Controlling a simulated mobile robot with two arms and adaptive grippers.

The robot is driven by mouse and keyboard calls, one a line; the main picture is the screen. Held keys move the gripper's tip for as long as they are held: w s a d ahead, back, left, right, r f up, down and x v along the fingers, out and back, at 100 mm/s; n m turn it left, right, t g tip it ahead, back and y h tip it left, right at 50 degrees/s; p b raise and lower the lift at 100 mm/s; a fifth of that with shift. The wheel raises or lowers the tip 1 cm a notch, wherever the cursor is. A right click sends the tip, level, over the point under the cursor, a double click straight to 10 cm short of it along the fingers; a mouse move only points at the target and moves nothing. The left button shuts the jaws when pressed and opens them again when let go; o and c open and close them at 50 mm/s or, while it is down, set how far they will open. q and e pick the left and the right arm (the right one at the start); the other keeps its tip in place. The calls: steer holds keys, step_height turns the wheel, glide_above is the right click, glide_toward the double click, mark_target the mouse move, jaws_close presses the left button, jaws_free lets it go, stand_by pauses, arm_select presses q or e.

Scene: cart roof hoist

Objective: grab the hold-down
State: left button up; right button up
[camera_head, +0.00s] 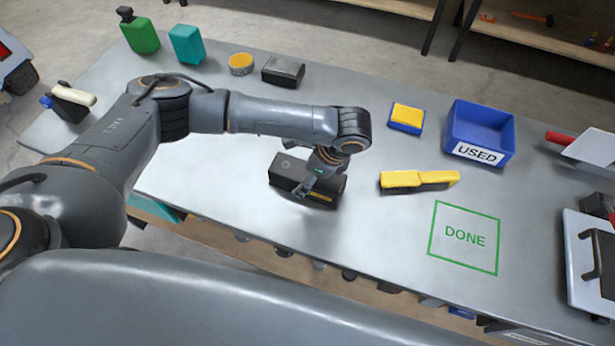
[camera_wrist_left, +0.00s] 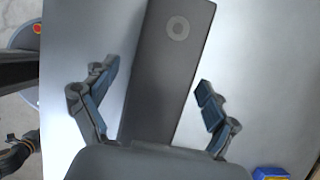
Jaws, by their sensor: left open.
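A dark grey block (camera_head: 286,168) with a round mark on top and a yellow strip on its side lies on the grey table below my left gripper (camera_head: 308,187). I cannot tell for sure whether it is the hold-down. In the left wrist view, the block (camera_wrist_left: 172,62) lies between the two spread fingers of the left gripper (camera_wrist_left: 156,78), with a gap on each side. The gripper is open and empty. Its wrist covers part of the block in the head view. My right gripper is not in view.
A yellow-and-black brush (camera_head: 420,180), a yellow-and-blue sponge (camera_head: 406,118) and a blue USED bin (camera_head: 478,140) are right of the block. A green DONE square (camera_head: 464,238) is clear. Bottles, a tin and a dark box (camera_head: 283,71) stand behind my arm.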

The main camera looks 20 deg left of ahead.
arm_select(q)
steer(key=c, duration=1.4)
